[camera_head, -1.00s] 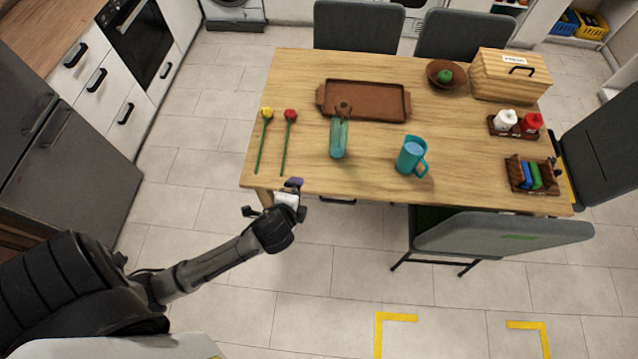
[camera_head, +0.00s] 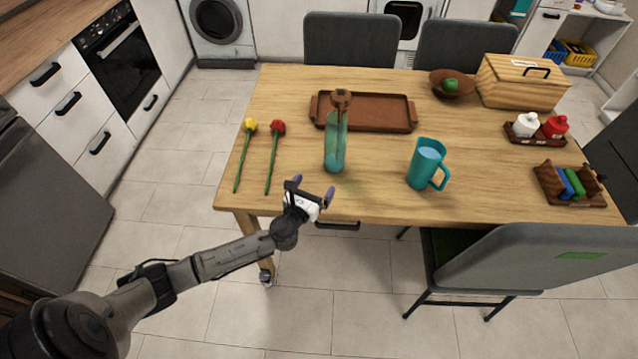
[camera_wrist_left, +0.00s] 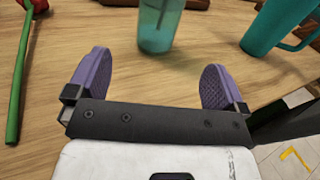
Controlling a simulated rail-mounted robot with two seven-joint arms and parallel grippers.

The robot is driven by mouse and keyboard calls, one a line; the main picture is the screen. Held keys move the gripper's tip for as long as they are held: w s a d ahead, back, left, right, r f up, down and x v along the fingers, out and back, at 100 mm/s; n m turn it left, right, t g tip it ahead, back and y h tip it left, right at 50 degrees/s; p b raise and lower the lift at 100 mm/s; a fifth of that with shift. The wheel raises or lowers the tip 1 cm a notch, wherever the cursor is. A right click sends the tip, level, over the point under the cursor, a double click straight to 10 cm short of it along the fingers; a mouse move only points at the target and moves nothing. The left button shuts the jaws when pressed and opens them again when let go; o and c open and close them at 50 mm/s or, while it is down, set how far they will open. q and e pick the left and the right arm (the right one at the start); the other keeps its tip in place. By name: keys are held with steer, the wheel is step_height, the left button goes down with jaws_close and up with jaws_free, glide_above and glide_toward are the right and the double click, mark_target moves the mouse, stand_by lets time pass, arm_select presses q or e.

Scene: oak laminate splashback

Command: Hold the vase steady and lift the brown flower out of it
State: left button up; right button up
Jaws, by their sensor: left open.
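The teal see-through vase (camera_head: 335,152) stands upright near the front of the wooden table. The brown flower (camera_head: 341,98) stands in it, its head above the rim and in front of the brown tray. My left gripper (camera_head: 314,190) is at the table's front edge, just short of the vase, open and empty. In the left wrist view the vase (camera_wrist_left: 160,28) is ahead, between and beyond the purple fingertips (camera_wrist_left: 158,80), touching neither. The flower's head is out of that view. My right gripper is in neither view.
A yellow flower (camera_head: 245,155) and a red flower (camera_head: 274,158) lie left of the vase. A teal pitcher (camera_head: 426,165) stands to its right. Behind are the brown tray (camera_head: 385,113), a bowl (camera_head: 470,88) and a wooden box (camera_head: 520,85). A chair (camera_head: 510,262) stands at front right.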

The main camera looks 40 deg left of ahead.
mark_target(330, 161)
arm_select(q)
steer(key=b+x, duration=0.3)
steer(key=x, duration=0.8)
steer(key=shift+w+a+f, duration=0.1)
steer(key=shift+w+f, duration=0.05)
steer(key=shift+w, duration=0.1)
steer(key=shift+b+x, duration=0.35)
steer(key=shift+x, duration=0.7)
steer(key=c, duration=1.1)
steer(key=o, duration=1.1)
steer(key=shift+s, duration=0.15)
steer(key=v, duration=1.1)
steer(key=shift+s, duration=0.35)
